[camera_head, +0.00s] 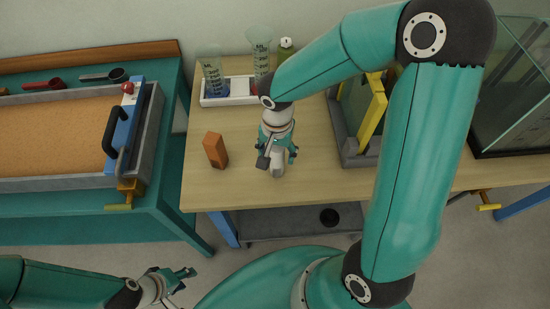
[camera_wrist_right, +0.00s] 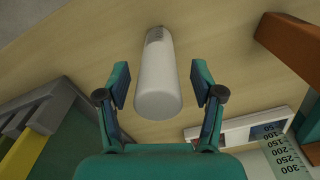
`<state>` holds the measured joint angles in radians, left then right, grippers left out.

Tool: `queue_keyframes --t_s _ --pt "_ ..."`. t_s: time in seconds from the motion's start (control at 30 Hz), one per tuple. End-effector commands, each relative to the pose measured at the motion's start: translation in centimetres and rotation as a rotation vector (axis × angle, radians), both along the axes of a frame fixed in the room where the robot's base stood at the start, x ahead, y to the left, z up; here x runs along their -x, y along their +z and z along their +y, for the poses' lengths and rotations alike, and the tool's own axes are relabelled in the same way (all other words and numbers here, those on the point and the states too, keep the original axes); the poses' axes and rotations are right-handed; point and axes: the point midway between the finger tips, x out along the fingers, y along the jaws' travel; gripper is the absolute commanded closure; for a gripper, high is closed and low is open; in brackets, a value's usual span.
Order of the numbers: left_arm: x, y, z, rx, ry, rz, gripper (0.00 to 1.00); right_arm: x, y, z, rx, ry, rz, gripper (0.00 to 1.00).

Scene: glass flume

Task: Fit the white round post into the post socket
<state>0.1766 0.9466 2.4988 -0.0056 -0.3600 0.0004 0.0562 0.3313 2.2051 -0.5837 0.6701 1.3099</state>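The white round post (camera_wrist_right: 158,75) stands on the wooden table, between the two fingers of my right gripper (camera_wrist_right: 158,85) in the right wrist view. A gap shows on both sides of it, so the gripper is open and not touching it. In the head view my right gripper (camera_head: 277,160) is over the table, and a bit of the white post (camera_head: 277,173) shows below it. My left gripper (camera_head: 182,280) is low at the bottom left, off the table, empty, with its fingers apart. I cannot make out the post socket in either view.
An orange block (camera_head: 215,150) stands left of my right gripper. A white tray (camera_head: 214,101) with measuring cylinders is behind. A grey frame (camera_head: 350,150) with a yellow and green gate is to the right, near a glass tank (camera_head: 510,95). A sand-filled flume (camera_head: 55,135) is at left.

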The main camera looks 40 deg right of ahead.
Motion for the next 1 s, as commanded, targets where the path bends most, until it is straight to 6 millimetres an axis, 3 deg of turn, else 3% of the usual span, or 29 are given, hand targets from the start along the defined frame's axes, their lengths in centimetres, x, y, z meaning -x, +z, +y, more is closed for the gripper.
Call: queue_keyframes --t_s 0.03,0.37,0.77,1.0 --pt "0.0 0.0 0.0 0.0 0.0 0.0 0.6 0.0 0.0 0.0 0.0 0.0 0.0 0.45" --pt "0.0 0.0 0.0 0.0 0.0 0.0 0.6 0.0 0.0 0.0 0.0 0.0 0.0 1.0" --pt "0.0 0.0 0.0 0.0 0.0 0.0 0.6 -0.1 0.5 0.0 0.0 0.0 -0.003 1.0" --pt "0.0 0.1 0.0 0.0 0.0 0.0 0.6 -0.1 2.9 0.0 0.001 0.0 -0.006 1.0"
